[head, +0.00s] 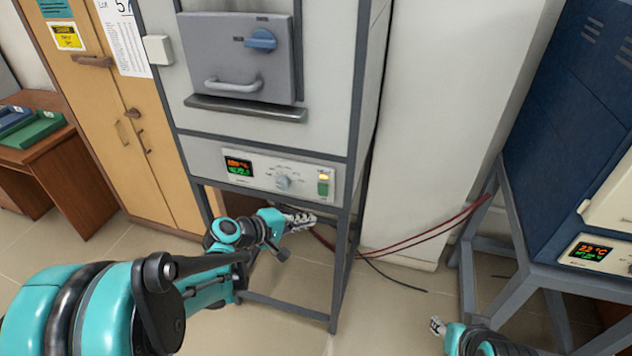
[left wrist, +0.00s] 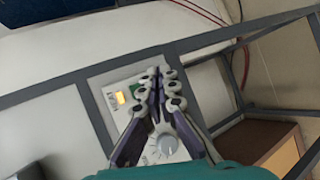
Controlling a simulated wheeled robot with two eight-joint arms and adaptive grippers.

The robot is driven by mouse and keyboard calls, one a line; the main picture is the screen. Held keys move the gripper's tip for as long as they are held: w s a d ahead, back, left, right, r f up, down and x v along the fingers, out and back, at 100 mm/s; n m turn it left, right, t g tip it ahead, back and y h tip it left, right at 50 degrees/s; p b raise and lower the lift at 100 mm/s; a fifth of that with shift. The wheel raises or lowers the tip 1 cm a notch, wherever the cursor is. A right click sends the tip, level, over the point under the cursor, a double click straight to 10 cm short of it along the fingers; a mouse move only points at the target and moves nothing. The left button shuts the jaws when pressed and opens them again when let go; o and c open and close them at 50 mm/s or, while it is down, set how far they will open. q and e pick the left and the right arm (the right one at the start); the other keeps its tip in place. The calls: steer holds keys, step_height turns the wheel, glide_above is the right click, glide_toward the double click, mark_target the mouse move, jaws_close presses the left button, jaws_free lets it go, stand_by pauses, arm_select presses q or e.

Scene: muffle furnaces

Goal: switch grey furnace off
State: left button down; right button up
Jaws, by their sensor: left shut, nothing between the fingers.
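The grey furnace (head: 212,135) stands on a grey frame in the head view. My left gripper (head: 308,219) is shut and empty, below the panel and under the switch in the picture.
A blue furnace (head: 575,130) on a frame stands at the right. Red and black cables (head: 420,240) run between the frames. A wooden cabinet (head: 105,100) stands to the left. The floor between the two frames is mostly free.

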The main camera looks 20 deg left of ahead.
arm_select(q)
steer(key=shift+s+d, duration=0.1)
glide_toward(327, 191)
steer(key=shift+s+f+x, duration=0.15)
steer(key=shift+x, duration=1.15)
steer(key=shift+s+f+x, duration=0.15)
steer(key=shift+x, duration=1.1)
steer(key=shift+w+d, duration=0.1)
steer(key=shift+d, duration=0.1)
steer(key=shift+w+r, duration=0.1)
steer(key=shift+w, duration=0.2)
steer(key=shift+w, duration=0.3)
steer(key=shift+s, duration=0.1)
steer(key=shift+s, duration=0.7)
